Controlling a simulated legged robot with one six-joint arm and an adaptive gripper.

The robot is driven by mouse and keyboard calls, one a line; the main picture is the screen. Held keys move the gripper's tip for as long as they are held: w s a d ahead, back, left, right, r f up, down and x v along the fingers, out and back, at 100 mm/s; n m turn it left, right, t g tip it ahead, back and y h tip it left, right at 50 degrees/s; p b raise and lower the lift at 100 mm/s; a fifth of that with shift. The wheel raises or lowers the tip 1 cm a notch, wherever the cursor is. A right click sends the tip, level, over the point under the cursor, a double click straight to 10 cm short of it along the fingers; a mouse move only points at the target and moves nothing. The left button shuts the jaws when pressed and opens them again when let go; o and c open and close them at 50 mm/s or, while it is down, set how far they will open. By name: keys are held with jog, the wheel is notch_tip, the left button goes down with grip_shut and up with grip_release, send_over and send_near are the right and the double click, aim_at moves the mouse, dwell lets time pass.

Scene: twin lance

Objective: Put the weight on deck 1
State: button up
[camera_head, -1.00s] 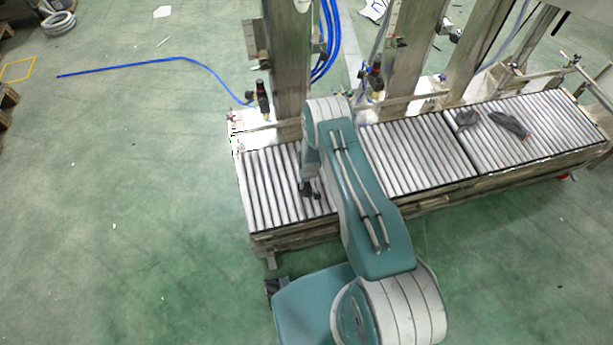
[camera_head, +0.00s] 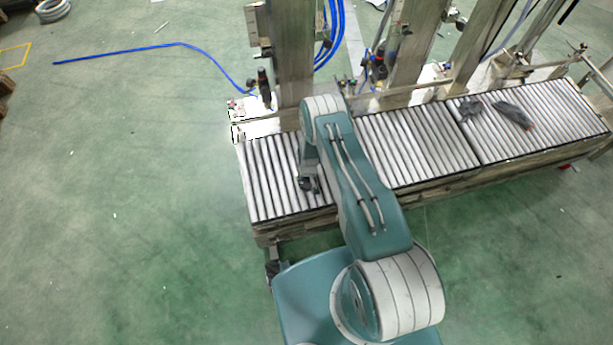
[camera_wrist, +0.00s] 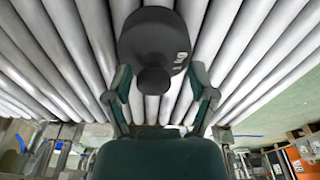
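A dark round weight (camera_wrist: 152,38) with a knob and a partly readable "kg" label shows in the wrist view against the silver rollers. My gripper (camera_wrist: 158,76) is open, with one finger on each side of the knob and a visible gap on both sides. In the head view my gripper (camera_head: 309,184) is low over the left part of the roller conveyor (camera_head: 268,190), near its front edge. The weight cannot be made out clearly there beside my gripper and arm. No marking shows which part is deck 1.
Two dark objects, a smaller one (camera_head: 470,108) and a longer one (camera_head: 513,115), lie on the right rollers. Metal posts (camera_head: 291,60) and blue hoses (camera_head: 334,40) stand behind the conveyor. The middle rollers (camera_head: 415,150) are clear. Green floor is open on the left.

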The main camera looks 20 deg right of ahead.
jog(key=shift+d, duration=0.15)
jog(key=shift+r, duration=0.1)
jog(key=shift+d+r, duration=0.1)
jog(key=shift+r, duration=0.2)
notch_tip(320, 180, up, 12)
jog(key=s+f, duration=0.1)
notch_tip(320, 180, up, 37)
jog(key=t, duration=0.2)
send_over(309, 179)
jog(key=a, duration=0.1)
jog(key=s+r+t, duration=0.1)
jog(key=s+r, duration=1)
jog(key=r, duration=0.2)
jog(key=s+r, duration=0.2)
jog(key=s, duration=0.5)
jog(key=s+r+m+t, duration=0.1)
jog(key=s+r, duration=0.2)
jog(key=s, duration=0.5)
jog(key=shift+s+d+r, duration=0.2)
jog(key=shift+d+r, duration=0.05)
